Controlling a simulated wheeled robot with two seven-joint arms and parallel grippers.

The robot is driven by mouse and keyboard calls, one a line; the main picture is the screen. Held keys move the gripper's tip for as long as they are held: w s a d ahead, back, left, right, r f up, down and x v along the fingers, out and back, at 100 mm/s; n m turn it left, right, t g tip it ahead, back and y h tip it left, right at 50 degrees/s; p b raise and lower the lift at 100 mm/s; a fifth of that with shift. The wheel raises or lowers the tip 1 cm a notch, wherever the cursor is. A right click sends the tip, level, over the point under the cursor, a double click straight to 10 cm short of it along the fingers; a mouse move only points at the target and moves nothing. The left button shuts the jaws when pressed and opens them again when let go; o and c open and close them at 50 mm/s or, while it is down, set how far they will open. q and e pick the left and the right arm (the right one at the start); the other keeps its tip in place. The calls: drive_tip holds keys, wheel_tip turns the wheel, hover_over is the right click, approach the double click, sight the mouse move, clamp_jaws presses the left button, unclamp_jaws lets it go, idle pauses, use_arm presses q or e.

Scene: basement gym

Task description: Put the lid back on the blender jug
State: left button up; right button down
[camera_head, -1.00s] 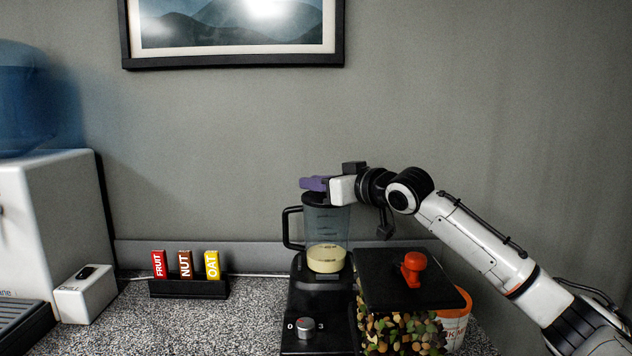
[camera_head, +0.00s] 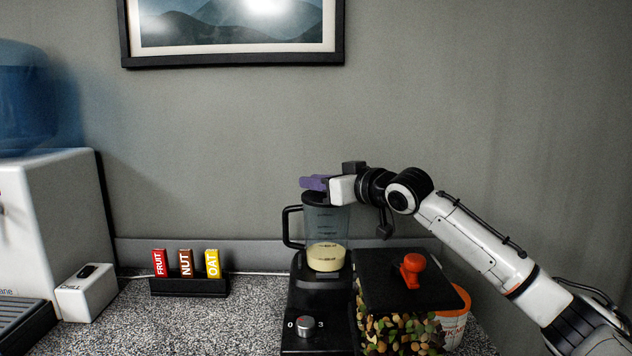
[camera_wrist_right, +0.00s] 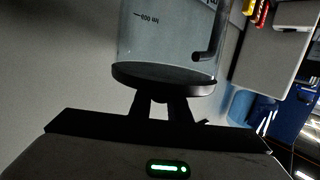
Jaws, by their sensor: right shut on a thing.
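The blender jug (camera_head: 325,228) stands upright on its black base (camera_head: 318,300), with pale yellow contents at the bottom and its handle to the left. The dark round lid (camera_wrist_right: 165,80) is at the jug's mouth in the right wrist view, where the jug appears upside down. It looks level with the rim; I cannot tell whether it is fully seated. My right gripper (camera_head: 316,183), with purple fingers, is just above the jug's mouth. It is shut on the lid, whose grip is mostly hidden between the fingers. My left gripper is not in view.
A clear bin of mixed nuts with a black top (camera_head: 385,280) and red knob stands right of the blender, close under my right arm. A white-and-orange tub (camera_head: 455,325) is behind it. A bar rack (camera_head: 190,288) and water dispenser (camera_head: 50,220) are left.

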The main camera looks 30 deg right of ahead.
drive_tip(key=c, duration=1.1)
unclamp_jaws()
